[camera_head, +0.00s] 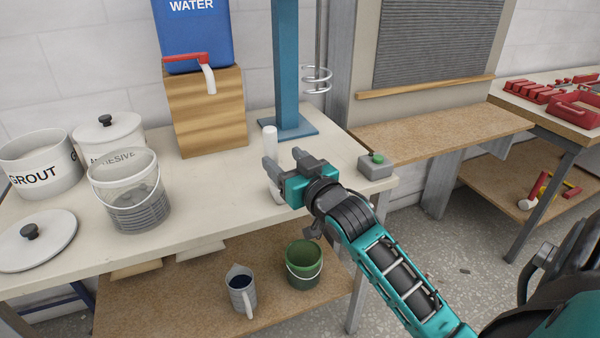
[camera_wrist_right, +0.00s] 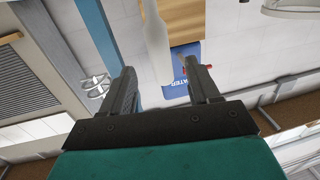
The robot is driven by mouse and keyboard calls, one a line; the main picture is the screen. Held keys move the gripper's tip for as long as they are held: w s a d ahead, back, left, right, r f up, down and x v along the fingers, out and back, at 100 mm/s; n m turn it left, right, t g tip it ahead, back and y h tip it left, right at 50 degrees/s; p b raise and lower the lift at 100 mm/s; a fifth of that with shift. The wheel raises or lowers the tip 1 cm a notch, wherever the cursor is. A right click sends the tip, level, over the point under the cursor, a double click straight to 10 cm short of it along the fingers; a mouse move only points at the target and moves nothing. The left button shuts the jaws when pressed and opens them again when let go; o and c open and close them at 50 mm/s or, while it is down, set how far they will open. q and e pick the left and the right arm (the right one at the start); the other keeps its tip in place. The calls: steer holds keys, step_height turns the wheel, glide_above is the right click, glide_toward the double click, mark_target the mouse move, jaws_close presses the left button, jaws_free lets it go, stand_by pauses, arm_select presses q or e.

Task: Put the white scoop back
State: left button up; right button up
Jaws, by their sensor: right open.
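A white scoop (camera_head: 270,138) shows only in part in the head view. Its pale upper end stands upright just behind my right gripper, and a white part shows below the fingers near the bench top. My right gripper (camera_head: 283,158) is open above the right part of the bench. In the right wrist view the white shaft (camera_wrist_right: 156,38) lies between the two fingertips (camera_wrist_right: 161,68) in the picture. I cannot tell whether it touches them. My left gripper is not in view.
A blue post (camera_head: 287,65) and a green-button box (camera_head: 375,165) stand near the gripper.

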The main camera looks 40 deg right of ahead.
steer(key=s, duration=0.5)
steer(key=s+a+f+n+g+y, duration=0.1)
steer(key=s+a+f+g, duration=0.1)
steer(key=s+a+f, duration=0.3)
steer(key=s+a+f+n+g+y, duration=0.1)
steer(key=s+a+f, duration=0.3)
steer(key=f, duration=0.9)
steer(key=s+a+f+n+g+y, duration=0.1)
steer(key=s+a+f+g, duration=0.3)
steer(key=f, duration=0.4)
steer(key=shift+s+a+f+n+y, duration=0.3)
steer(key=shift+s+a+f+y, duration=0.1)
steer(key=shift+s+a, duration=0.45)
steer(key=shift+d, duration=0.1)
steer(key=shift+r+p, duration=0.5)
steer(key=shift+r, duration=0.05)
